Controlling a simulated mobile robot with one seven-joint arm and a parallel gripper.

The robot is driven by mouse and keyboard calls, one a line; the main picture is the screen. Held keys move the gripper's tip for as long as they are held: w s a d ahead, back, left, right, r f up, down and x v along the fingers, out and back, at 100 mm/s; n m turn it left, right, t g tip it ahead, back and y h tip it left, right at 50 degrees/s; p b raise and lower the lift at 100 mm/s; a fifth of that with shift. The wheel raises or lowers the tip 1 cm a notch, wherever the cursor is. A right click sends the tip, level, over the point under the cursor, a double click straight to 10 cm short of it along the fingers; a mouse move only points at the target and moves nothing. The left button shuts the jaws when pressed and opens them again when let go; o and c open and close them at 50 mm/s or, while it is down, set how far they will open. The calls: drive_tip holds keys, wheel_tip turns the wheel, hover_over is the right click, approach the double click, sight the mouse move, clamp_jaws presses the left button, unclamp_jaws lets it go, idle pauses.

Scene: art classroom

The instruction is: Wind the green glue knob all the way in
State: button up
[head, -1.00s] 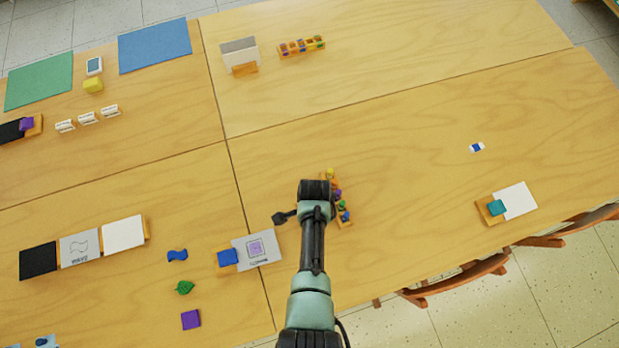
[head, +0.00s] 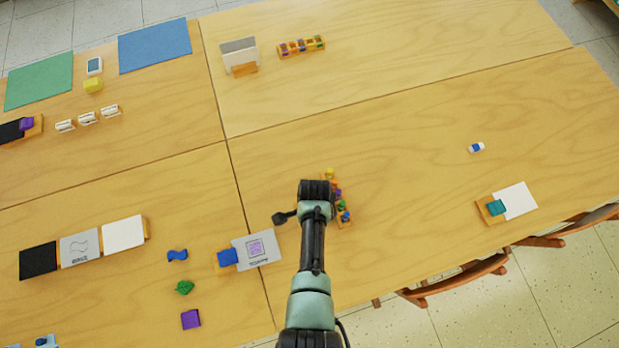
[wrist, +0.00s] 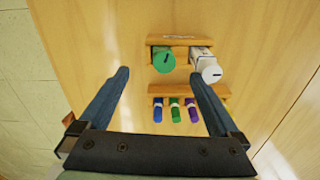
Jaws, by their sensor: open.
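The green glue knob (wrist: 164,60) shows in the wrist view as a round green end with a dark line on it, in a wooden holder (wrist: 180,40). A white stick (wrist: 208,67) with a dark line on its round end sits beside it on the right. My gripper (wrist: 158,75) is open and empty. Its two fingers point toward the holder, one on each side of the green knob in the picture, and no contact shows. In the head view my arm covers the gripper and the knob cannot be made out.
A wooden rack (wrist: 217,91) with blue, green and purple sticks is just below the knob in the wrist view. In the head view, a card stand with a blue block (head: 228,257) is left of my arm. The table (head: 420,190) is largely clear to the right.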

drive_tip(key=shift+w+r, duration=0.1)
drive_tip(key=shift+r, duration=0.05)
wheel_tip(320, 180, up, 6)
drive_tip(key=p, duration=0.5)
drive_tip(key=shift+p, duration=0.35)
idle(0.8)
